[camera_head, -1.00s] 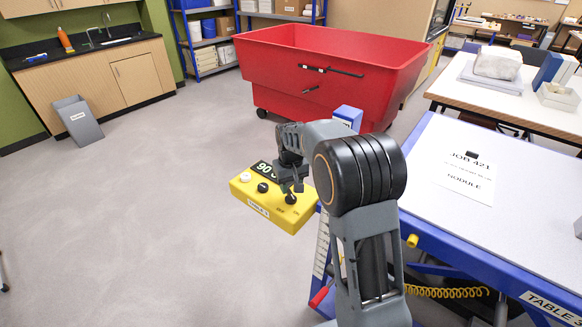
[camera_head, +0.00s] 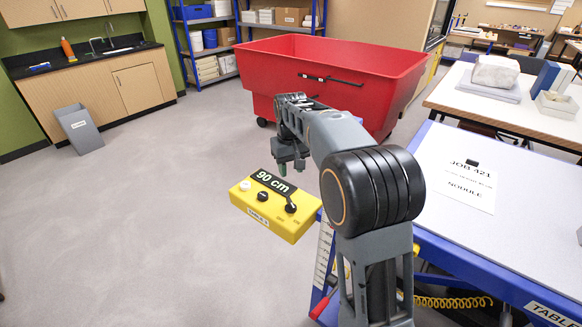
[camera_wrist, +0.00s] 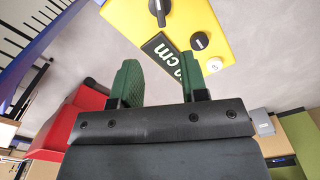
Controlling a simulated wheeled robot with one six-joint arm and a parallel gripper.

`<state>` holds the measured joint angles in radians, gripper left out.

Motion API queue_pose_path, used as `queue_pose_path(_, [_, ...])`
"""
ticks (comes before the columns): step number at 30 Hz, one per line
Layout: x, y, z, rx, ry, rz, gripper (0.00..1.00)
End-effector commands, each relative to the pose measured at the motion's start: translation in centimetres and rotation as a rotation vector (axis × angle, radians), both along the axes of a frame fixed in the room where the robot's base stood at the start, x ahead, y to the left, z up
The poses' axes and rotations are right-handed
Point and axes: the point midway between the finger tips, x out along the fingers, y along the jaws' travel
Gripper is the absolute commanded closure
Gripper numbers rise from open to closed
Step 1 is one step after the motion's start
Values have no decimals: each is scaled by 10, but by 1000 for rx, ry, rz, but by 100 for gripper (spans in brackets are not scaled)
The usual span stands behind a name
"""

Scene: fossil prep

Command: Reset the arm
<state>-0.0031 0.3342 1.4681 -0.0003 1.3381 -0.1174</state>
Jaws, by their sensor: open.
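My gripper (camera_head: 291,162) is open and empty in the head view, raised above and behind the yellow control box. In the wrist view its two green fingers (camera_wrist: 160,85) stand apart with nothing between them. The yellow control box (camera_head: 262,215) carries a display reading 90 cm, a white button and black knobs. It also shows at the top of the wrist view (camera_wrist: 200,14), apart from the fingers. My arm stretches from the lower right toward the box.
A blue-framed table (camera_head: 520,250) with a JOB 421 NODULE sheet (camera_head: 458,185) stands at the right. A large red bin (camera_head: 290,70) stands behind my gripper. A grey bin (camera_head: 78,128) stands by the sink cabinet. The floor at left is clear.

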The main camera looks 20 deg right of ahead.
Motion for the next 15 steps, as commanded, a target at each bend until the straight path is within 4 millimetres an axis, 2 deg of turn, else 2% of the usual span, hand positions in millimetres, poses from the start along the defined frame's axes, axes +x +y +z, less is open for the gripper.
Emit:
queue_pose_path(4, [4,0,-1,0,-23,-12,60])
queue_pose_path(8, [-13,0,-30,0,-11,-40,60])
queue_pose_path(11, [-48,0,-36,1,-40,-64,60])
queue_pose_path(15, [-110,0,-35,5,-114,-92,60])
